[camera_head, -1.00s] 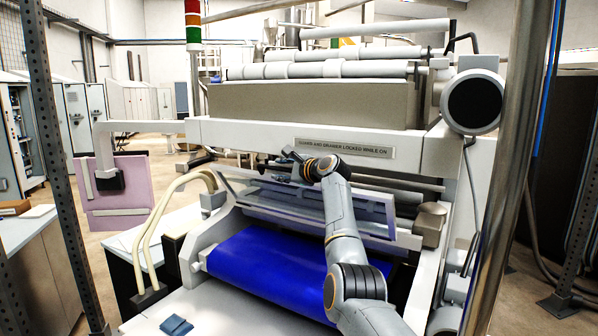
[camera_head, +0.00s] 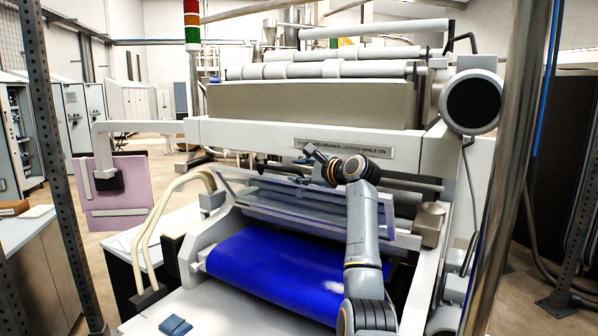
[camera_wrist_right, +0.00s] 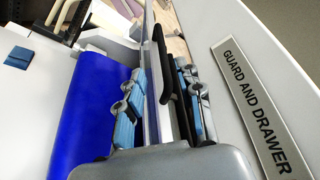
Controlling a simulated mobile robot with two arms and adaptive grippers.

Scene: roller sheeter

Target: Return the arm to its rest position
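My right arm (camera_head: 362,225) comes up from the bottom, in front of the roller sheeter's frame. Its gripper (camera_head: 310,165) is raised in front of the white crossbeam, just below the sign, pointing left. In the right wrist view, the two fingers (camera_wrist_right: 163,85) stand apart, with a gap between them. The edge of the clear guard (camera_wrist_right: 152,70) and a dark bar show behind that gap; I see no grip on them. The tilted clear guard (camera_head: 290,208) hangs over the blue sheet (camera_head: 265,268). My left gripper is not in view.
The sign plate (camera_head: 400,151) on the crossbeam is close to the gripper, and also large in the right wrist view (camera_wrist_right: 262,110). A metal post (camera_head: 508,160) stands right of the arm. A small blue object (camera_head: 175,326) lies on the white surface at front left.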

